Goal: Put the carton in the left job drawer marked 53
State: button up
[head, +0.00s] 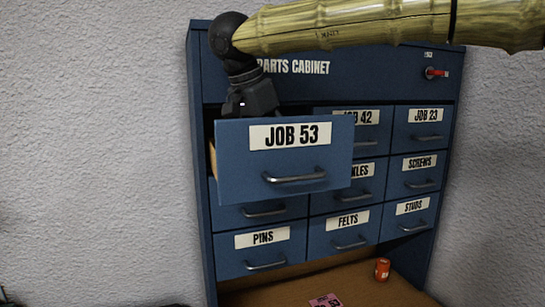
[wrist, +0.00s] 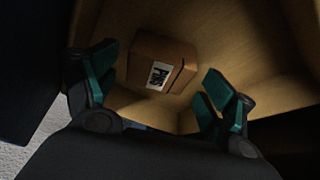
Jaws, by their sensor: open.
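The drawer marked JOB 53 (head: 235,165) is at the upper left of the cabinet and is pulled well out. My gripper (head: 250,108) is above and behind its front panel, and its fingertips are hidden in the head view. In the wrist view the carton (wrist: 170,62), a small brown box with a white printed label, rests inside the wooden drawer (wrist: 220,25). My gripper (wrist: 158,88) also shows there, with its green-padded fingers wide apart and nothing between them touching the carton. The carton is hidden in the head view.
The blue parts cabinet (head: 385,88) has other drawers, all shut, including JOB 42 (head: 371,135) and JOB 23 (head: 425,132). Below them is a wooden shelf (head: 370,291) with an orange cylinder (head: 382,269) and a pink note (head: 325,301). A red-handled switch (head: 436,72) is at the upper right.

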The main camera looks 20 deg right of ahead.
jog(key=b+v, duration=0.2)
jog(key=v, duration=0.8)
jog(key=shift+s+a, duration=0.1)
dwell(0.9)
